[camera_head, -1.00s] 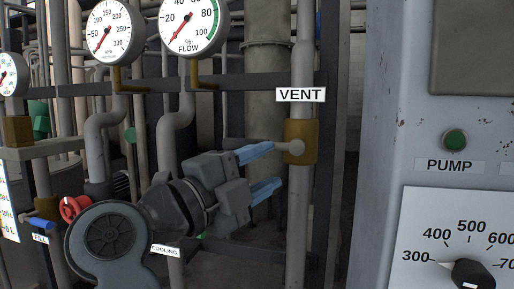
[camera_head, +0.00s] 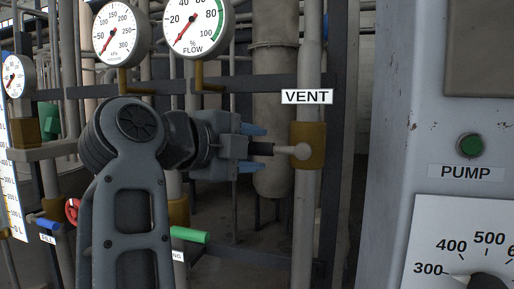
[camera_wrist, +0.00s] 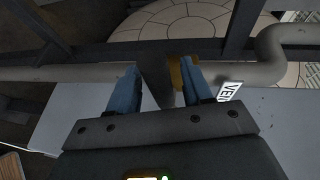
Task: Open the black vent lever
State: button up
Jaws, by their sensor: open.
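The black vent lever (camera_head: 262,149) sticks out to the left from a pale round hub on the brass vent valve (camera_head: 318,146), below the VENT sign (camera_head: 307,97). The lever lies about level, across the upright pipe. My gripper (camera_head: 254,149) is open, with one blue finger above the lever and one below it. In the wrist view the dark lever (camera_wrist: 155,80) runs between the two blue fingers, with a gap to the right finger; contact cannot be told. The brass valve body (camera_wrist: 176,74) shows beside the right finger. The lever's outer end is hidden by my gripper.
A green-handled lever (camera_head: 189,235) and a blue-handled lever (camera_head: 48,223) sit lower left. A red handwheel (camera_head: 72,211) is partly behind my arm. Gauges (camera_head: 196,22) hang above. The grey pump panel (camera_head: 398,150) stands close on the right.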

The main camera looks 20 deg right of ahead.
jog(key=shift+w+d+f, duration=0.15)
jog(key=shift+w+d, duration=0.2)
jog(key=shift+d, duration=0.25)
grip_shut()
